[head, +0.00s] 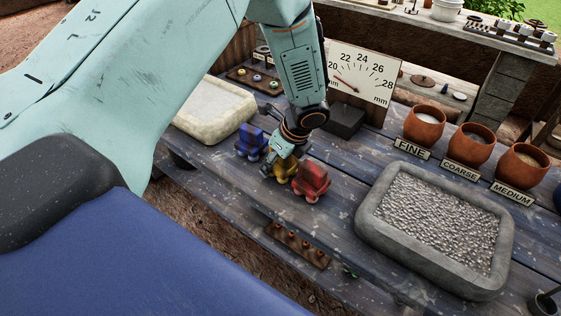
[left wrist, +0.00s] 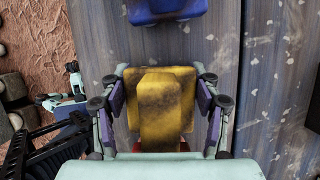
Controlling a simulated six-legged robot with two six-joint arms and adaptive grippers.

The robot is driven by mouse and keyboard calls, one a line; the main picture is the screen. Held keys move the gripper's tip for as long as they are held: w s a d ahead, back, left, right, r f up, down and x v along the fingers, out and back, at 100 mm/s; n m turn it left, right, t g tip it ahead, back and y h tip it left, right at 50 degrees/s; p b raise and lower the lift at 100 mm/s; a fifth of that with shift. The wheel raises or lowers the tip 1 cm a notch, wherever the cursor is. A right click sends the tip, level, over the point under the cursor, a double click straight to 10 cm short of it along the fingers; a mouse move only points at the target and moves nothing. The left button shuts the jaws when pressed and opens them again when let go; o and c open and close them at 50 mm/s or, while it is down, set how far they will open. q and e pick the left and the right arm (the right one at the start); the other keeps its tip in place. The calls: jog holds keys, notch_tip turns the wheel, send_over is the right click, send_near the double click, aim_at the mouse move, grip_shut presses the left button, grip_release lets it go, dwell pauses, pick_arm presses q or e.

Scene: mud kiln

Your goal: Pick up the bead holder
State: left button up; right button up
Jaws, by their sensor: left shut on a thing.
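A yellow block-like holder (head: 286,167) with dark smudges stands on the blue-grey plank table between a blue one (head: 250,142) and a red one (head: 312,181). My left gripper (head: 281,163) has come down from above and is shut on the yellow holder. In the left wrist view the yellow holder (left wrist: 160,108) sits between the two fingers of the left gripper (left wrist: 160,98), pads against its sides. The blue holder (left wrist: 165,10) shows just beyond it. I cannot tell if the yellow holder is off the table. My right gripper is not in view.
A stone tray of grey pellets (head: 367,215) and labelled clay pots (head: 424,124) stand at right. A wooden strip with small beads (head: 297,246) lies near the front edge.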

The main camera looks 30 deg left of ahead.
pick_arm(q)
jog(key=shift+d+r, duration=0.15)
jog(key=shift+r, duration=0.1)
notch_tip(320, 180, up, 10)
jog(key=shift+f+p, duration=0.1)
jog(key=shift+p, duration=0.95)
jog(key=o, duration=0.8)
jog(key=shift+f, duration=0.1)
jog(key=shift+c, duration=0.2)
jog(key=c, duration=0.5)
jog(key=shift+o, duration=0.2)
